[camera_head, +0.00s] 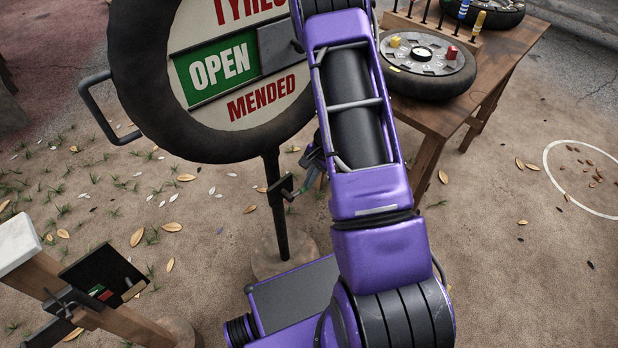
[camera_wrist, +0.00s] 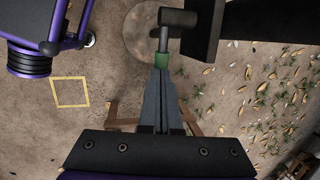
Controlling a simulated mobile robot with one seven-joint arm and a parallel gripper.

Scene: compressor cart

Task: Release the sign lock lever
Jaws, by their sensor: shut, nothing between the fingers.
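The sign is a round black tyre (camera_head: 150,90) with an "OPEN" panel, standing on a dark post (camera_head: 275,210). A small dark lock lever (camera_head: 283,186) juts from the post below the tyre. In the wrist view, what appears to be this lever (camera_wrist: 178,18) shows as a black bar with a grey stem reaching down to my fingertips. My gripper (camera_wrist: 162,66) is shut and empty, its greenish tips at the stem's lower end; I cannot tell whether they touch. In the head view my gripper (camera_head: 296,190) is partly hidden behind my purple arm, close to the lever.
A bent handle (camera_head: 92,105) sticks out from the tyre's left side. A wooden table (camera_head: 490,75) with a wheel (camera_head: 430,80) stands at the right. A post with a black box (camera_head: 100,275) is at lower left. Ground at the right is open, with a white ring (camera_head: 548,165).

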